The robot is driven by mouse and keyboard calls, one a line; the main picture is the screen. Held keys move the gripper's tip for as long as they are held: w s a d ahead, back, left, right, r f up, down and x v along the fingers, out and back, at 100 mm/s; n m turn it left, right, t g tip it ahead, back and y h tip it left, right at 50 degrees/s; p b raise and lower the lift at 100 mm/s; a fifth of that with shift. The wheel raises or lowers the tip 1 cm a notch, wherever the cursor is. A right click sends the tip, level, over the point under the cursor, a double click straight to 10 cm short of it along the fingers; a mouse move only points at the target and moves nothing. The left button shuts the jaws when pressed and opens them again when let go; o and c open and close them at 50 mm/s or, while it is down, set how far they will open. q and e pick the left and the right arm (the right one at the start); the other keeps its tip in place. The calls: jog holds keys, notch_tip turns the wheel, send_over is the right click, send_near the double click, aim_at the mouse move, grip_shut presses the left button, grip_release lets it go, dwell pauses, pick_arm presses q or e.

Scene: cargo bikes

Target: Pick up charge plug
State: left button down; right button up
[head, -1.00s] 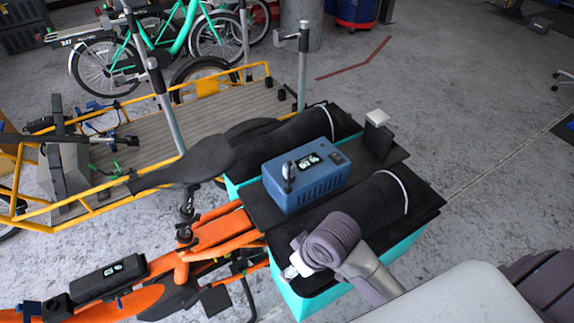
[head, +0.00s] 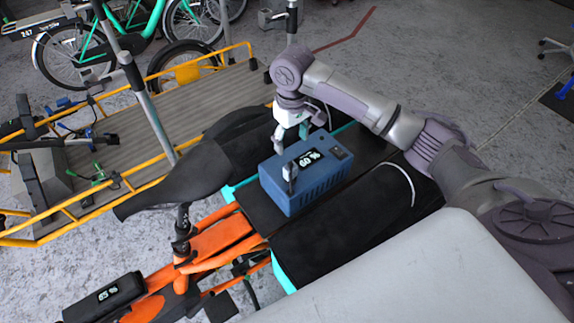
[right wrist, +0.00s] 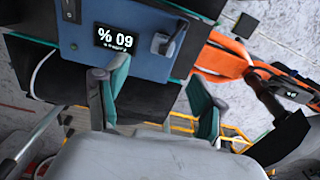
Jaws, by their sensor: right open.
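In the right wrist view the plug (right wrist: 165,43) sits beside the charger's lit display, beyond the fingers. My right gripper (head: 291,142) is open and empty, above the charger's far left side in the head view and apart from the plug. Its two green-grey fingers (right wrist: 158,100) stand wide apart in the wrist view. My left gripper is in neither view.
The charger stands on the black top of a cargo box on an orange bike (head: 215,238). A black saddle (head: 195,165) is left of my right gripper. A yellow-framed cargo bed (head: 150,135) lies behind. Open floor (head: 480,85) shows at the upper right.

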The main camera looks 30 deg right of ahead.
aim_at(291, 163)
notch_tip(291, 163, down, 7)
jog(key=shift+s+f, duration=0.1)
jog(key=shift+f, duration=0.1)
jog(key=shift+a+f, duration=0.1)
jog(key=shift+f, duration=0.4)
notch_tip(291, 163, down, 5)
jog(key=shift+s+a+r+p, duration=0.1)
jog(key=shift+r+p, duration=0.05)
jog(key=shift+p, duration=0.15)
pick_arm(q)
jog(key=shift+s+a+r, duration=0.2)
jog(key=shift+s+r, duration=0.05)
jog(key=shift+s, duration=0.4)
pick_arm(e)
jog(key=c, duration=1.3)
